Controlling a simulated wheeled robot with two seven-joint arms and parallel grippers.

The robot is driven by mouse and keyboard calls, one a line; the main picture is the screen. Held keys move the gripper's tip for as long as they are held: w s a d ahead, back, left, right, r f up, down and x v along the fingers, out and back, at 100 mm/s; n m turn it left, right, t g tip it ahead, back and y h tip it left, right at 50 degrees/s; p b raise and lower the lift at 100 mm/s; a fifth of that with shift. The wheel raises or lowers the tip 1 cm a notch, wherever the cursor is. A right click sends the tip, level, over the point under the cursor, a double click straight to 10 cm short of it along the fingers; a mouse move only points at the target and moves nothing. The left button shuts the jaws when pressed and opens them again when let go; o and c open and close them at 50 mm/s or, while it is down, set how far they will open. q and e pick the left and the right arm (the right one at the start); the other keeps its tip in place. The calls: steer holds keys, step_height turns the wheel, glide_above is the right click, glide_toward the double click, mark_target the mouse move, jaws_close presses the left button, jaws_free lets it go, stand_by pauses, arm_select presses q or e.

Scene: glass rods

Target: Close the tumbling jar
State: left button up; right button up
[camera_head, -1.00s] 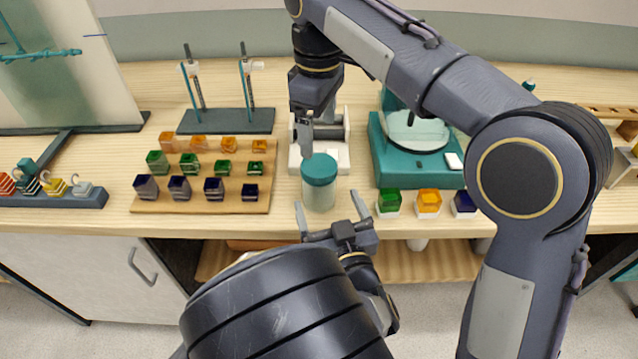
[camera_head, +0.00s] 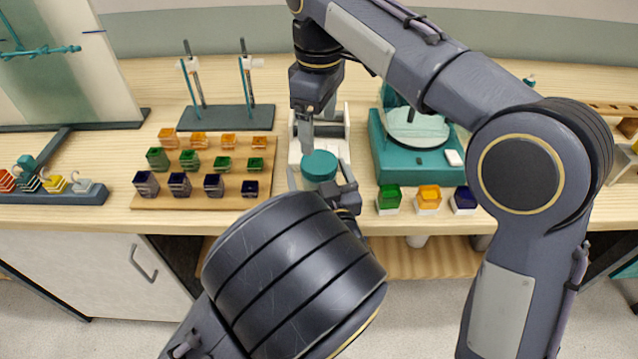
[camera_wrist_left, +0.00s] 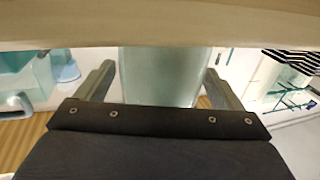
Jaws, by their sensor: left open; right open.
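The tumbling jar has a round teal lid (camera_head: 319,166) on top, in the middle of the bench near its front edge. Its clear body (camera_wrist_left: 160,75) fills the middle of the left wrist view. My left gripper (camera_head: 319,178) is open, with one finger on each side of the jar; I cannot tell whether they touch it. My left arm hides the jar's lower part in the head view. My right gripper (camera_head: 306,142) is open and points down, just behind and above the lid, apart from it as far as I can tell.
A white stand (camera_head: 335,115) is behind the jar. A teal device (camera_head: 405,165) with a round plate is to the right, with green, orange and dark blue cubes in front. A wooden board (camera_head: 200,200) of coloured cubes is to the left. Burette stands (camera_head: 225,118) are behind it.

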mark_target(319, 161)
arm_select(q)
steer(key=shift+c, duration=0.2)
steer(key=c, duration=1.9)
jaws_close()
arm_select(e)
steer(key=m, duration=0.2)
steer(key=shift+a+f+m, duration=0.1)
steer(key=shift+f+m, duration=0.2)
steer(key=shift+r+m, duration=0.35)
steer(key=shift+m, duration=0.65)
steer(key=shift+f, duration=4.05)
